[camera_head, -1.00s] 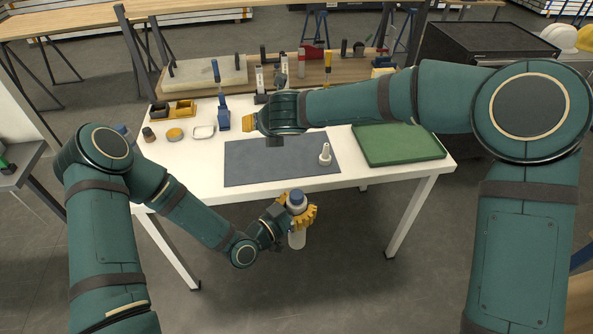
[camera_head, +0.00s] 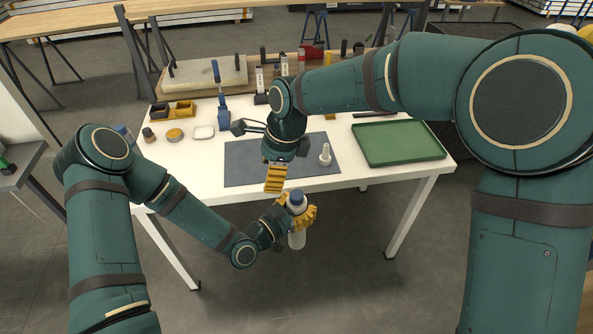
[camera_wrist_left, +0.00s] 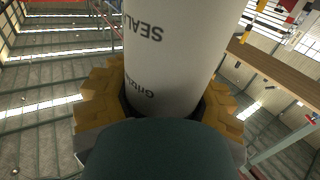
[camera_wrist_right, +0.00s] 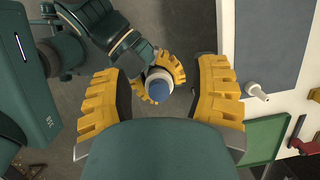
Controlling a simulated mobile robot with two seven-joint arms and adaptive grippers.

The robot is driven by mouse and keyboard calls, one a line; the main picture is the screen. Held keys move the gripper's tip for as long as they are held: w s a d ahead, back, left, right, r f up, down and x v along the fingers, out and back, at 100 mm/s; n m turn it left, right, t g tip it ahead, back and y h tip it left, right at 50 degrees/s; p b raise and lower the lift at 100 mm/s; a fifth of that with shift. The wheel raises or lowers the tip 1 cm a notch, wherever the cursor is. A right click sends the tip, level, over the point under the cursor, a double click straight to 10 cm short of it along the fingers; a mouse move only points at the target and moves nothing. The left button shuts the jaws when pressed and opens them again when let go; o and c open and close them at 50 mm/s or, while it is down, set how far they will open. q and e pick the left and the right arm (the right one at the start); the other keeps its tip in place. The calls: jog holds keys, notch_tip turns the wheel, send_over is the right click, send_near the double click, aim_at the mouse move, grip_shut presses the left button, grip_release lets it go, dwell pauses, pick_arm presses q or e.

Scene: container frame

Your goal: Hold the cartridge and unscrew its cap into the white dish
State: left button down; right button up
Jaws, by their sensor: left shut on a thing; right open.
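The cartridge (camera_head: 297,236) is a white cylinder with a blue cap (camera_head: 297,198) on top, upright in front of the table's near edge. My left gripper (camera_head: 301,216) is shut around its body; the left wrist view shows the white body (camera_wrist_left: 175,50) with dark lettering between the yellow fingers. My right gripper (camera_head: 275,178) is open and empty, pointing down above and left of the cap. In the right wrist view the blue cap (camera_wrist_right: 159,89) lies between the open fingers, apart from them. The white dish (camera_head: 203,132) sits on the table's left part.
A green tray (camera_head: 398,143) lies at right. A blue-handled tool (camera_head: 222,115), yellow bins (camera_head: 180,108) and a round tin (camera_head: 174,135) are at left.

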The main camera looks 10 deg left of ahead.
aim_at(297, 194)
jog(key=d+h, duration=0.1)
jog(key=d, duration=0.1)
jog(key=d+h, duration=0.1)
jog(key=d, duration=0.2)
jog(key=shift+w+n+h, duration=0.15)
jog(key=shift+n+h, duration=0.15)
jog(key=shift+h, duration=0.1)
jog(key=shift+d, duration=0.2)
jog(key=shift+f, duration=3.95)
jog(key=shift+c, duration=0.3)
grip_shut()
